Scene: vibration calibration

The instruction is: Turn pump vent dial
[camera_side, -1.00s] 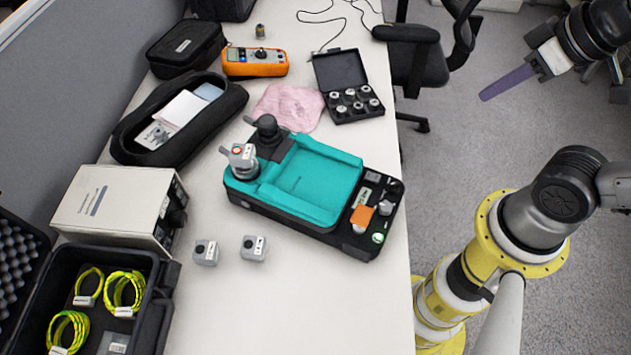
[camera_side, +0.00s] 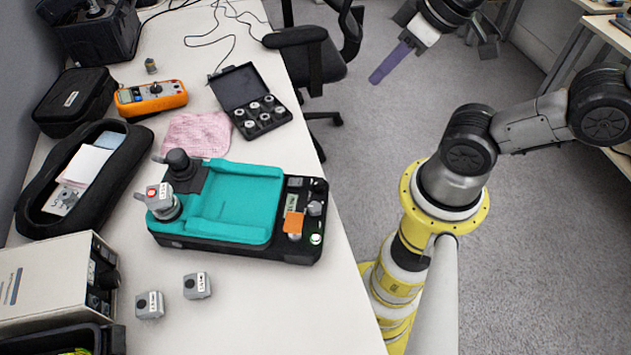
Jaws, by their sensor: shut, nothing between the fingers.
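A black case with a teal tray (camera_side: 235,210) lies on the table. Its right end is a black panel with a small grey knob (camera_side: 315,208), an orange piece (camera_side: 293,222) and a lit green button (camera_side: 316,239). Which part is the pump vent dial I cannot tell. A grey block with a red-marked face (camera_side: 160,200) and a black round-topped part (camera_side: 180,165) stand at the left end. My gripper (camera_side: 377,78), with purple fingers, is shut and empty. It is over the floor beyond the table's right edge, well apart from the case.
Two small grey blocks (camera_side: 149,305) (camera_side: 197,286) sit in front of the case. Behind it are a pink cloth (camera_side: 197,134), an open box of fittings (camera_side: 258,118) and an orange meter (camera_side: 151,98). An office chair (camera_side: 315,55) stands near the gripper. The table's front right is clear.

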